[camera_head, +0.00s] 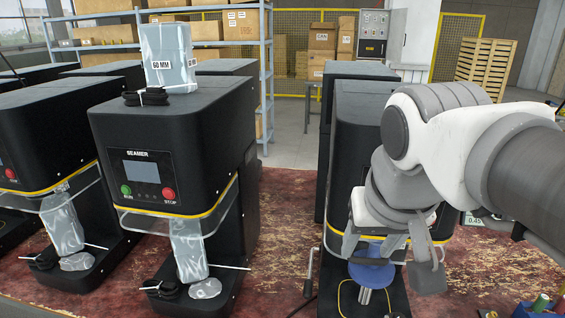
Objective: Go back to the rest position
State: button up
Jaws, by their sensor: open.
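My white and grey arm reaches in from the right edge. My gripper (388,258) points down in front of the black machine at right, with its fingers apart. A blue round part (372,274) on a metal post shows below and between the fingers. I cannot tell whether the fingers touch it. My arm and gripper hide much of that machine's front.
A black seamer (165,160) with a wrapped block (168,55) on top stands left of centre, with another machine (45,130) beyond it. The red worn tabletop (287,225) is clear between the machines. Small items, including a green spool (541,302), lie at lower right.

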jog(key=s+f+n, duration=0.1)
jog(key=s+f, duration=0.3)
jog(key=f, duration=0.2)
jog(key=shift+f+y, duration=0.25)
jog(key=shift+y, duration=0.05)
jog(key=shift+d, duration=0.1)
dwell(0.7)
